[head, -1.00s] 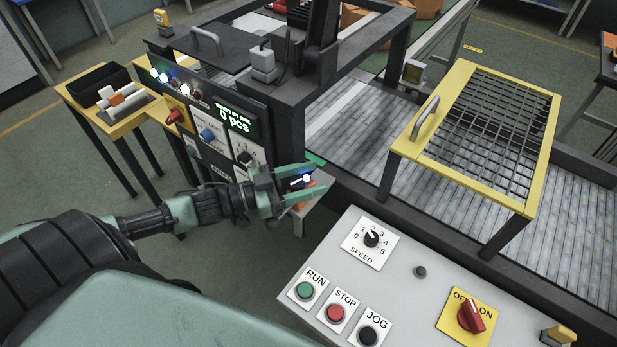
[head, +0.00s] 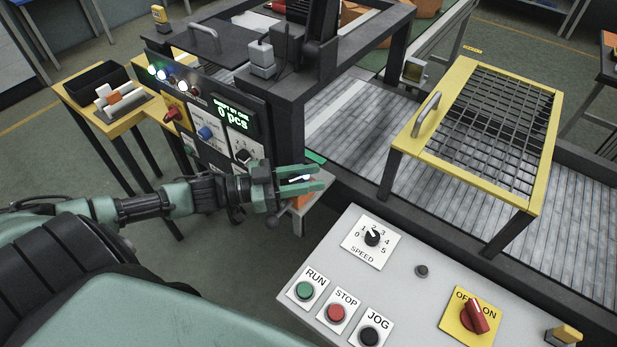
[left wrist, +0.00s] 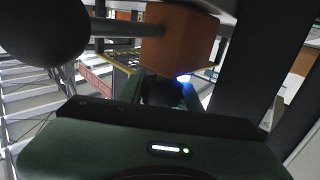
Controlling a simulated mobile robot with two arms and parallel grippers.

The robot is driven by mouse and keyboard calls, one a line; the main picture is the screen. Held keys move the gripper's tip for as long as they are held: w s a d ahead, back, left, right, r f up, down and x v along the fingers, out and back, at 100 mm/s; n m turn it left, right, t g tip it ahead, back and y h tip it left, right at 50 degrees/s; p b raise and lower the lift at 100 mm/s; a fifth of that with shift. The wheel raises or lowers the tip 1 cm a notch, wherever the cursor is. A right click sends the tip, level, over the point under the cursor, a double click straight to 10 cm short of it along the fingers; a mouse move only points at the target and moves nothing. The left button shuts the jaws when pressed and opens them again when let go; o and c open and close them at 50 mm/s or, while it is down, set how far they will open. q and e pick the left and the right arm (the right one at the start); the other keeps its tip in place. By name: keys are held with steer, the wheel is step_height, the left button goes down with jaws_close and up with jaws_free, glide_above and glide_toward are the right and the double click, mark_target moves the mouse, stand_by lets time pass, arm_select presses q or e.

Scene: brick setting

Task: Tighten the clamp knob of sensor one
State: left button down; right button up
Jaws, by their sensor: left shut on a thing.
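My left gripper (head: 306,180) is at the near right end of the dark control cabinet, its green fingers pointing right. It is shut on a small dark part, seemingly the clamp knob (left wrist: 163,92), mostly hidden between the fingers. Just beyond the fingers in the left wrist view is an orange block (left wrist: 178,38), likely the body of sensor one, with a bright blue-white light (left wrist: 184,78) at its lower edge. In the head view a little orange (head: 300,201) shows below the fingers. My right gripper is not in view.
The control cabinet with display (head: 232,114) stands left of the roller conveyor (head: 350,130). A grey operator panel (head: 420,235) is at front right. A yellow-framed mesh guard (head: 480,120) covers part of the conveyor. A dark ball (left wrist: 42,28) is close at the wrist view's upper left.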

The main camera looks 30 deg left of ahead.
arm_select(q)
steer(key=c, duration=1)
jaws_free()
steer(key=shift+s+a+f, duration=0.1)
steer(key=shift+s+a, duration=0.2)
steer(key=v, duration=0.7)
